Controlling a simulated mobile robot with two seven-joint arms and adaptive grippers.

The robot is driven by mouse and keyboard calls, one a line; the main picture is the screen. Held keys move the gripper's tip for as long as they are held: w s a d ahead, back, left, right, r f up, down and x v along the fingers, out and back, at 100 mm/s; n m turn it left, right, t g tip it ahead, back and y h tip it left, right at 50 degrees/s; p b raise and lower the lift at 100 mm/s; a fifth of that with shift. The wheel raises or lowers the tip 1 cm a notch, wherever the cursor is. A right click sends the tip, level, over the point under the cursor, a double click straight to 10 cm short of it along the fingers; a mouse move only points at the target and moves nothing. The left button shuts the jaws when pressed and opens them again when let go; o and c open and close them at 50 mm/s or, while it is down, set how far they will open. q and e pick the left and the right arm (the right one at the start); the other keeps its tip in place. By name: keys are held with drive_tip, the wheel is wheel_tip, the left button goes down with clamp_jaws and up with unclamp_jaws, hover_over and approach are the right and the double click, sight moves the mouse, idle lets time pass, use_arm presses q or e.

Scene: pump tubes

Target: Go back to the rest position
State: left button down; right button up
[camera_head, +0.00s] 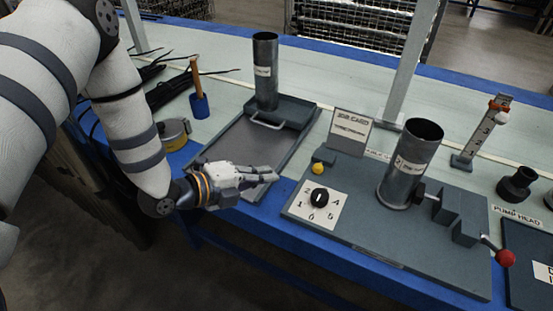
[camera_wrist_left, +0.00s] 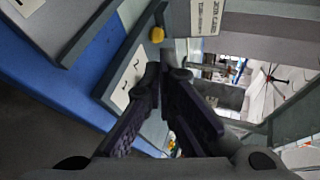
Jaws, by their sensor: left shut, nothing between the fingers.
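My left gripper (camera_head: 262,174) is shut and empty. In the head view it is held near the front edge of the grey tray, left of the numbered dial plate. In the left wrist view its dark fingers (camera_wrist_left: 160,75) meet at the tips. The arm comes in from the upper left. My right gripper is in neither view.
A metal tube (camera_head: 265,75) stands at the tray's (camera_head: 222,150) far end. Another tube (camera_head: 412,160) stands on the grey pump base (camera_head: 345,225), with the dial (camera_head: 319,197), a yellow knob (camera_head: 317,168) and a red-knobbed lever (camera_head: 505,258). A sign (camera_head: 350,131) stands behind.

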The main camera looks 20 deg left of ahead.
use_arm(q)
drive_tip(key=s+d+f+n+g+y+p, duration=0.25)
drive_tip(key=s+f+n+g, duration=0.25)
drive_tip(key=s+f+n, duration=0.5)
drive_tip(key=s+a+n+g+y, duration=0.1)
drive_tip(key=s+n+g, duration=0.3)
drive_tip(key=s, duration=1)
drive_tip(key=s+a+n+g+y, duration=0.1)
drive_tip(key=s+n+g+y, duration=0.2)
drive_tip(key=s+n, duration=0.7)
drive_tip(key=s+g+p, duration=0.1)
drive_tip(key=s+g, duration=0.1)
drive_tip(key=s, duration=0.3)
drive_tip(key=shift+s+a+f, duration=0.15)
drive_tip(key=shift+a+f, duration=0.15)
drive_tip(key=shift+a, duration=0.05)
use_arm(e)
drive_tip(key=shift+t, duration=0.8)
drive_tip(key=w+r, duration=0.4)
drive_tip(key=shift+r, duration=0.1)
